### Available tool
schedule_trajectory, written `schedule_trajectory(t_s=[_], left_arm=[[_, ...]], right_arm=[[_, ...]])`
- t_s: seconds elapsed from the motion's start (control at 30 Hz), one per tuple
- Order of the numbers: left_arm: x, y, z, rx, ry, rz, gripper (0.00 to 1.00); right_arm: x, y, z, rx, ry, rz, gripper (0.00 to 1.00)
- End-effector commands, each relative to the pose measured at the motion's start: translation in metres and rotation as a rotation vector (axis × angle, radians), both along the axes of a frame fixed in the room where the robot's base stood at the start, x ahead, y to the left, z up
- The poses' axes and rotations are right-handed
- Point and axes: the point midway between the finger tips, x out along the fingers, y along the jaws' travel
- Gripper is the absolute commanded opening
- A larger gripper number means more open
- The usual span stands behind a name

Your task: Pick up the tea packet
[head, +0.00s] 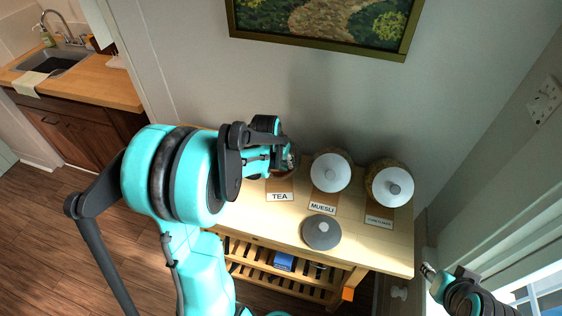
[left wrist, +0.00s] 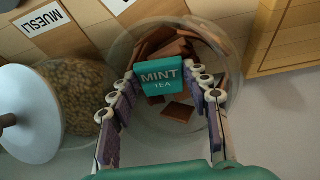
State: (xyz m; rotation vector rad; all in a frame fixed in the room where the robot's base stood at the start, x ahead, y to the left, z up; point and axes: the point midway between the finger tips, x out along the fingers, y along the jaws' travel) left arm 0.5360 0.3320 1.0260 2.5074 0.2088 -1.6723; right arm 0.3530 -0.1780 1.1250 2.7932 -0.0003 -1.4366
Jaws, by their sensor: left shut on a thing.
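The teal tea packet (left wrist: 166,77), marked MINT TEA, is between the fingers of my left gripper (left wrist: 166,88), which is shut on it. The packet is at the mouth of a round glass jar (left wrist: 232,100) or inside it; I cannot tell how deep. Several brown packets (left wrist: 178,112) lie in the jar. In the head view my left gripper (head: 290,160) is over the jar behind the TEA label (head: 280,197) and hides most of it. My right gripper (head: 428,271) is at the lower right, away from the table; its fingers are too small to judge.
The muesli jar (head: 331,172) and another white-lidded jar (head: 390,186) stand right of the tea jar. A loose grey lid (head: 322,233) lies on the wooden table (head: 265,222) in front. A picture (head: 320,20) hangs on the wall behind.

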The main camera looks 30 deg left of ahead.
Motion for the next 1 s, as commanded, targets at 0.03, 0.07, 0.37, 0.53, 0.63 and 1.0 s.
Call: schedule_trajectory(t_s=[0.03, 0.07, 0.37, 0.53, 0.63, 1.0], left_arm=[[0.0, -0.001, 0.004, -0.001, 0.0, -0.001, 0.34], [0.0, -0.001, 0.006, -0.001, 0.0, -0.001, 0.34], [-0.021, -0.003, 0.034, 0.0, 0.0, 0.001, 0.31], [-0.057, -0.007, 0.034, 0.001, 0.0, 0.001, 0.3], [-0.078, -0.01, 0.034, 0.0, 0.0, 0.002, 0.3], [-0.148, -0.019, 0.033, 0.0, 0.0, 0.002, 0.3]], right_arm=[[0.0, 0.0, 0.002, 0.0, 0.0, 0.0, 0.4], [0.0, 0.0, 0.003, 0.0, 0.0, 0.0, 0.4], [0.0, 0.0, 0.012, 0.0, 0.0, 0.0, 0.4], [0.0, 0.0, 0.015, 0.0, 0.0, 0.0, 0.4], [0.0, 0.0, 0.018, 0.0, 0.0, 0.0, 0.4], [0.0, 0.0, 0.027, 0.0, 0.0, 0.0, 0.4]])
